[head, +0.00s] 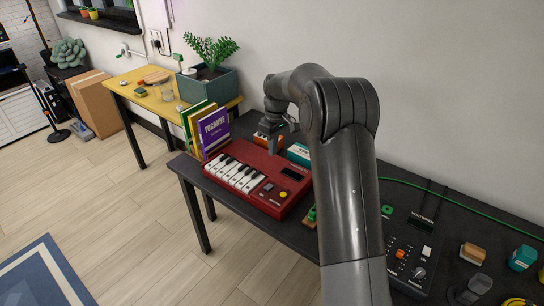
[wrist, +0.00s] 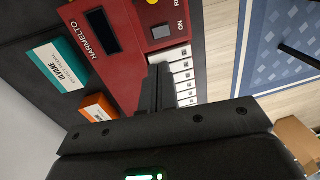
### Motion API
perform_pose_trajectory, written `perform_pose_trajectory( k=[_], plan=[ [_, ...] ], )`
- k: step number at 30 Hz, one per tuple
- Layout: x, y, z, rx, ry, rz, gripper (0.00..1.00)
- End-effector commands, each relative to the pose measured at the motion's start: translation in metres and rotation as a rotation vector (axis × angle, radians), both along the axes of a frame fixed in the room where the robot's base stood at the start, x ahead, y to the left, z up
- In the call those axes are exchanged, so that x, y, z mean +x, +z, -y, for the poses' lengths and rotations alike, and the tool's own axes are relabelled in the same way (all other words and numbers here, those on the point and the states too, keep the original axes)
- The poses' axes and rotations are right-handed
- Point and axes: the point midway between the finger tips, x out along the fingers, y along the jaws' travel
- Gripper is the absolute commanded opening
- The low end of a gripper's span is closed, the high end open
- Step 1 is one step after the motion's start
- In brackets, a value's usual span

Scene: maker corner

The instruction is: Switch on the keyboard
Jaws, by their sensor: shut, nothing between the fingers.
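The keyboard (head: 258,178) is a red box with white and black keys, lying on the dark table. A dark display, a grey button and a yellow knob are on its right part. In the wrist view the keyboard (wrist: 124,84) shows the name HARMELTO, a dark display (wrist: 103,31) and a grey ON button (wrist: 161,31). Whether it is lit cannot be told. My gripper (head: 277,151) is above the back of the keyboard in the head view. In the wrist view my gripper (wrist: 158,72) is shut and empty, its fingers hiding part of the keys.
Books (head: 214,131) stand at the table's left end. A teal and white box (wrist: 58,66) and an orange box (wrist: 97,107) lie behind the keyboard. A mixer panel (head: 410,250) and small blocks are at the right. A yellow table (head: 158,106) with a planter stands behind left.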

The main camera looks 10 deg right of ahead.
Motion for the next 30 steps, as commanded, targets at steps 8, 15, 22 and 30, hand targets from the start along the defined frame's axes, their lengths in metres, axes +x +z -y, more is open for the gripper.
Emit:
perform_pose_trajectory(
  k=[8,15,22,30],
  plan=[
    [0.000,0.002,0.000,0.000,0.000,0.000,0.00],
    [-0.009,0.005,-0.012,0.002,0.003,-0.001,0.00],
    [-0.009,0.004,-0.012,0.002,0.001,-0.001,0.00],
    [-0.012,-0.022,-0.014,0.002,0.002,-0.004,0.00]
  ],
)
